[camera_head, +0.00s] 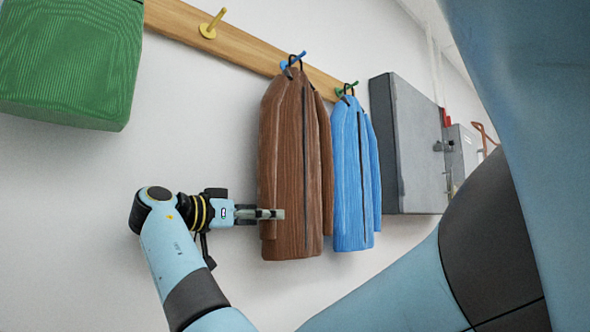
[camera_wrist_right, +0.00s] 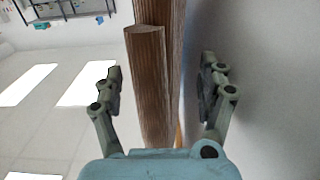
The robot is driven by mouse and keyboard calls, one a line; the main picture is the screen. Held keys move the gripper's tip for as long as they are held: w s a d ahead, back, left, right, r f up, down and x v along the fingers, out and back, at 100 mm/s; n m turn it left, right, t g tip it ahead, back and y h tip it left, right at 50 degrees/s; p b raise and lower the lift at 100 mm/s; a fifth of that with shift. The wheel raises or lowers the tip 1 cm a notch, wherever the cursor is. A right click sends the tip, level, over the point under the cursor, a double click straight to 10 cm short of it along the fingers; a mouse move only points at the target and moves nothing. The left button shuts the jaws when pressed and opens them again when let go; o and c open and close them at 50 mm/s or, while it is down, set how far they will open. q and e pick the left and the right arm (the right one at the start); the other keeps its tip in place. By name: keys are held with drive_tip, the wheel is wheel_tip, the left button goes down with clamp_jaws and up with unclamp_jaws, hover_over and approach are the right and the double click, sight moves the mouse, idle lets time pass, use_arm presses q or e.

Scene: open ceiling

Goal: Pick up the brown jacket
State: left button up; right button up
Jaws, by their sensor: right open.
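The brown jacket (camera_head: 290,150) hangs from a blue hook on the wall rail in the head view. My right gripper (camera_head: 277,214) is at the jacket's lower left edge, pointing right, with its fingers overlapping the jacket in the picture. In the right wrist view, the brown jacket's edge (camera_wrist_right: 150,85) stands between the spread fingers of the right gripper (camera_wrist_right: 160,78). Gaps show on both sides, so the fingers are open and not closed on it. The jacket's far side is hidden. My left gripper is not in view.
A blue jacket (camera_head: 352,180) hangs close on the right. A wooden rail (camera_head: 240,47) carries a free yellow hook (camera_head: 212,24). A green item (camera_head: 70,60) is at upper left. A grey wall cabinet (camera_head: 415,150) is beyond the jackets.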

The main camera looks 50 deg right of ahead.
drive_tip(key=d, duration=0.3)
drive_tip(key=shift+s+d+r, duration=0.15)
drive_tip(key=shift+d, duration=0.1)
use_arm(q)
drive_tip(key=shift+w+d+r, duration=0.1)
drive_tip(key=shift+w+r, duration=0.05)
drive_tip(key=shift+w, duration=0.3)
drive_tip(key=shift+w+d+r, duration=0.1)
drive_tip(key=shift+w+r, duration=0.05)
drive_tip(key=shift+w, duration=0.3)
use_arm(e)
drive_tip(key=shift+c, duration=0.4)
drive_tip(key=c, duration=1.3)
drive_tip(key=shift+r, duration=0.15)
use_arm(q)
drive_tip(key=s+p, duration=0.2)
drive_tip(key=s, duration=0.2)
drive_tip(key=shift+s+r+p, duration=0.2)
drive_tip(key=shift+p, duration=0.2)
use_arm(e)
drive_tip(key=s, duration=0.6)
drive_tip(key=s+a+r, duration=0.1)
drive_tip(key=s, duration=0.5)
drive_tip(key=s+a, duration=0.1)
drive_tip(key=s, duration=0.5)
drive_tip(key=shift+r, duration=0.2)
